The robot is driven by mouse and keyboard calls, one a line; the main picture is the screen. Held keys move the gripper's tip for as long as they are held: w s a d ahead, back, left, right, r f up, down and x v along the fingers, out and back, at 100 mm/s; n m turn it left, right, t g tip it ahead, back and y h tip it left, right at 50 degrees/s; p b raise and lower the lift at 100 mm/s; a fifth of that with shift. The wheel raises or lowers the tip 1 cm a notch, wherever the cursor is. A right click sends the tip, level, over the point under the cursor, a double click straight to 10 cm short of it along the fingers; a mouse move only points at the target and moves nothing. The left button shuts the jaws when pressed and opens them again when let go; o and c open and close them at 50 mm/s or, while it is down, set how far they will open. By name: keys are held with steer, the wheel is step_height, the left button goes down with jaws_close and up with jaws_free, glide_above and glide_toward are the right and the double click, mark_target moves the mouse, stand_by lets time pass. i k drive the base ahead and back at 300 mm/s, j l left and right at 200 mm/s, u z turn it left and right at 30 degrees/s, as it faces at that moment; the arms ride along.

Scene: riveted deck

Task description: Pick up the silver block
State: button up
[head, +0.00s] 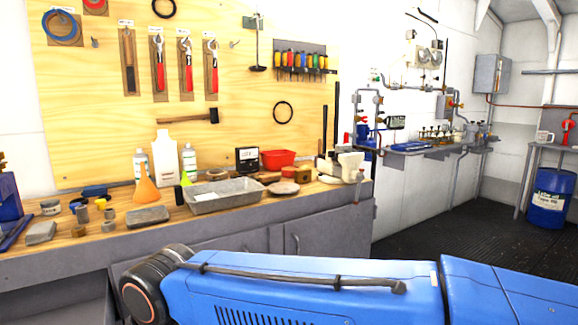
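Two grey blocks lie on the wooden workbench top in the head view. A light grey, boxy block (41,232) is at the far left, near the bench's front edge. A darker, flatter grey block (147,216) lies to its right, in front of an orange funnel (147,191). I cannot tell for sure which one is the silver block; the left one looks paler. My blue arm crosses the lower part of the picture in front of the bench. My gripper is out of view.
A grey metal tray (252,198) sits mid-bench, with a red bin (278,158) behind it. Small cylinders (82,214) and jars stand between the blocks. A white jug (166,160) and bottles stand at the back.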

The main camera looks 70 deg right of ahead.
mark_target(347, 147)
steer(key=z, duration=2.4)
